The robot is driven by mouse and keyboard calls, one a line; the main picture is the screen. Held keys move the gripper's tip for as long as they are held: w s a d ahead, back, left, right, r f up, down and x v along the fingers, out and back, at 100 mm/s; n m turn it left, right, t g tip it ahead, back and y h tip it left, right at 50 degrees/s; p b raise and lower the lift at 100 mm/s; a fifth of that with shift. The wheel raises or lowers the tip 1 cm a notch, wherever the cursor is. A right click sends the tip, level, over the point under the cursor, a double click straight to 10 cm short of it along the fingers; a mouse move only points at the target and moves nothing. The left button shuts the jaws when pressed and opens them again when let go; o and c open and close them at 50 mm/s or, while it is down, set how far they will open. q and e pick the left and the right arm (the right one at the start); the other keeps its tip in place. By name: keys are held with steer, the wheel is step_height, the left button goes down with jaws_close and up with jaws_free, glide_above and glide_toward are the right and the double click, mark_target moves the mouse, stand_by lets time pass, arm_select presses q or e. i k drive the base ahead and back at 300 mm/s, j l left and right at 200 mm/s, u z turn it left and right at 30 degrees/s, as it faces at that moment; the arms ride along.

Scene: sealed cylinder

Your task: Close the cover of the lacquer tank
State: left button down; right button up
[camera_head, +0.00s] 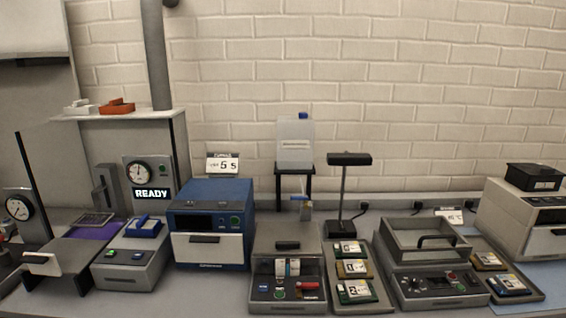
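No label that I can read names the lacquer tank. A grey box (405,262) at right has a raised rectangular frame with a dark handle (437,240) at its front and a control panel below. I cannot tell whether its top is open or a see-through cover. A grey machine (262,242) at centre has a dark handle (288,245) on top, and a red lever (307,286) on its front. A translucent jug (296,146) with a blue cap stands on a black stand behind it. Neither of my grippers shows.
A blue machine (211,225) stands left of centre, and a small grey unit (130,270) with a blue part beside it. A tray (362,305) of boards and a black lamp (349,160) stand between the two grey machines. A READY display (151,194) is at left.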

mark_target(60, 256)
steer(key=u, duration=1.55)
